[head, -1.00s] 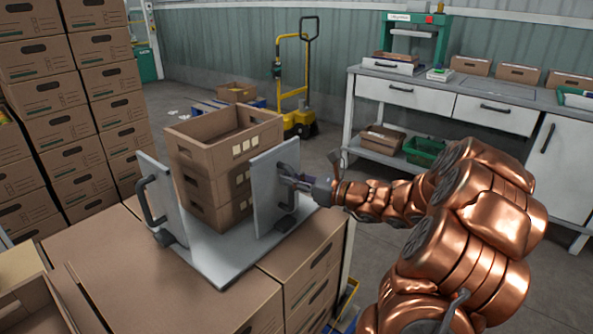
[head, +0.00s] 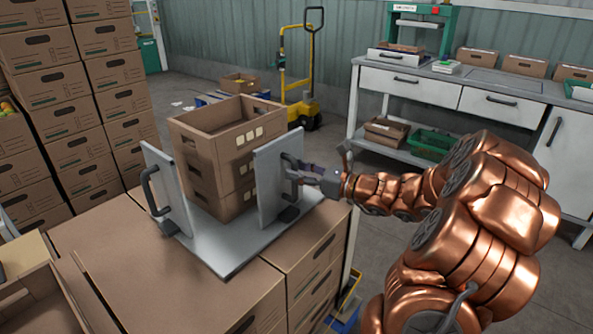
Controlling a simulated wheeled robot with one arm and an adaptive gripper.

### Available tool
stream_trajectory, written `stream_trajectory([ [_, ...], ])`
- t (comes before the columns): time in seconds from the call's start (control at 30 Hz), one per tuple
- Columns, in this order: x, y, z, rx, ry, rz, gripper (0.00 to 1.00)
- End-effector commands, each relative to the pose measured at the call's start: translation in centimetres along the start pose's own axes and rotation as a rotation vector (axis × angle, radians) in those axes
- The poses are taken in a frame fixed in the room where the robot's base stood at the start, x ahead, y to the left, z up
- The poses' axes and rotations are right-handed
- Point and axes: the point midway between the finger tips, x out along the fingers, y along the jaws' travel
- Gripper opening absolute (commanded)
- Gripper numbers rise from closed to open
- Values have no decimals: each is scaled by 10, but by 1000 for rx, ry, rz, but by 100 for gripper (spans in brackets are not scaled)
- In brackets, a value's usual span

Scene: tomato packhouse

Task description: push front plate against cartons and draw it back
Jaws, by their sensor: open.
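A stack of brown cartons (head: 205,170), the top one open and empty, stands on a grey base plate (head: 230,255). An upright grey plate with a dark handle (head: 270,185) stands at the right of the stack, on my gripper's side. Whether it touches the cartons cannot be told. A second upright plate with a handle (head: 168,190) stands on the left, with its lower part near the stack. My gripper (head: 302,172) is open at the right plate's handle, with its fingertips close to or around the bar. The fingers partly hide the handle, so contact is unclear.
The base plate rests on large brown boxes (head: 130,250). Tall carton stacks (head: 105,95) stand at the back left. A yellow pallet truck (head: 300,100) and a white workbench (head: 420,90) stand behind. The floor between them is mostly clear.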

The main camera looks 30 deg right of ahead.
Motion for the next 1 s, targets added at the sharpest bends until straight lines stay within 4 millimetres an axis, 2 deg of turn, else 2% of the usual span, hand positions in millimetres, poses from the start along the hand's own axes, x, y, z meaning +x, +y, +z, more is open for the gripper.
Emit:
stream_trajectory([
  [0.6,-93,0,0,0,-1,-1,43],
  [0.8,-108,0,-1,1,1,0,43],
  [1.0,-111,1,-1,1,2,2,43],
])
